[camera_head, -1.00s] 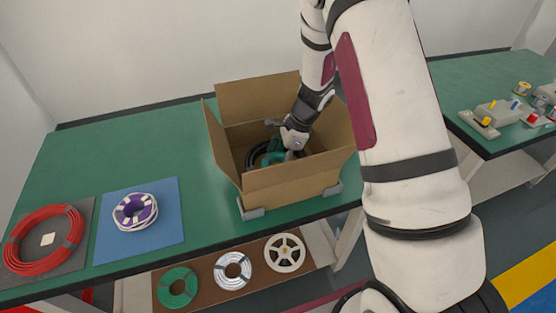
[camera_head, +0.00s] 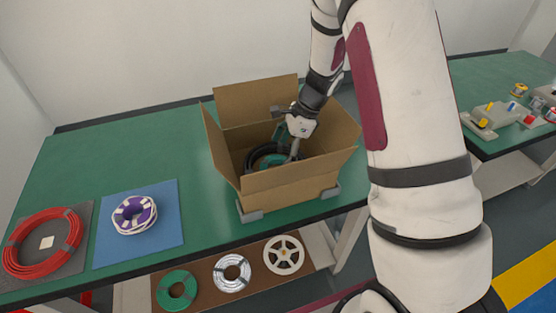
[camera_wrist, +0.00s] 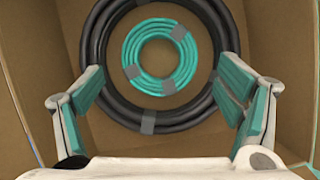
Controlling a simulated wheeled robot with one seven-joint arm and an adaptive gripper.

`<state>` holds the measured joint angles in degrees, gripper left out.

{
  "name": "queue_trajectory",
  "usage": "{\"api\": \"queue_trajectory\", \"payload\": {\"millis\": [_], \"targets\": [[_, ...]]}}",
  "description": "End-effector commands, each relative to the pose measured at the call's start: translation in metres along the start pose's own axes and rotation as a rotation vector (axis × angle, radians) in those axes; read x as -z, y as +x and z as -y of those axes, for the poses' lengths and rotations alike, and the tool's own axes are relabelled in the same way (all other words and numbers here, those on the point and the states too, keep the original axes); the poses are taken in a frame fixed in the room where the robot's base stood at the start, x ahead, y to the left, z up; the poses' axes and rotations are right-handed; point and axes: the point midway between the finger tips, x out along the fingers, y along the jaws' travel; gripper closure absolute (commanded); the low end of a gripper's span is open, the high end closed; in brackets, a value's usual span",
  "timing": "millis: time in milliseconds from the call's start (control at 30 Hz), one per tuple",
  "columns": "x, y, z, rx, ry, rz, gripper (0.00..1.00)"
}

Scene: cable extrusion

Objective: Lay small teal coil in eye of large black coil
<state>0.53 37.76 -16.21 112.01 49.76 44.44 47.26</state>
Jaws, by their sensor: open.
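The large black coil (camera_wrist: 97,96) lies flat on the floor of the open cardboard box (camera_head: 270,188). The small teal coil (camera_wrist: 133,47) lies inside the eye of the black coil in the wrist view, with grey tape bands and a gap of box floor around most of it. In the head view the black coil (camera_head: 251,160) and teal coil (camera_head: 268,160) are partly hidden by the box wall. My gripper (camera_wrist: 160,108) is open and empty above the coils, its teal finger pads apart on either side.
The box has its flaps spread on the green table (camera_head: 90,160). A red coil (camera_head: 14,250) and a purple-and-white coil (camera_head: 134,214) on a blue mat (camera_head: 170,232) lie to the left. Several spools and coils sit on a lower shelf (camera_head: 205,262).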

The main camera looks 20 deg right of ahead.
Motion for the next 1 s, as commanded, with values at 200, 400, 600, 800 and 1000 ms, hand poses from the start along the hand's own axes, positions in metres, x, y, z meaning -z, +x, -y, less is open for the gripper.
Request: {"api": "queue_trajectory", "payload": {"millis": [200, 400, 600, 800, 1000], "targets": [[0.0, -0.044, 0.001, 0.003, -0.001, 0.0, 0.14], [0.0, -0.065, 0.0, 0.0, -0.001, 0.0, 0.14], [-0.015, -0.089, -0.012, 0.005, -0.087, 0.005, 0.14], [-0.054, -0.144, -0.06, 0.016, -0.396, 0.0, 0.14], [-0.081, -0.191, -0.125, 0.02, -0.753, -0.044, 0.14]]}}
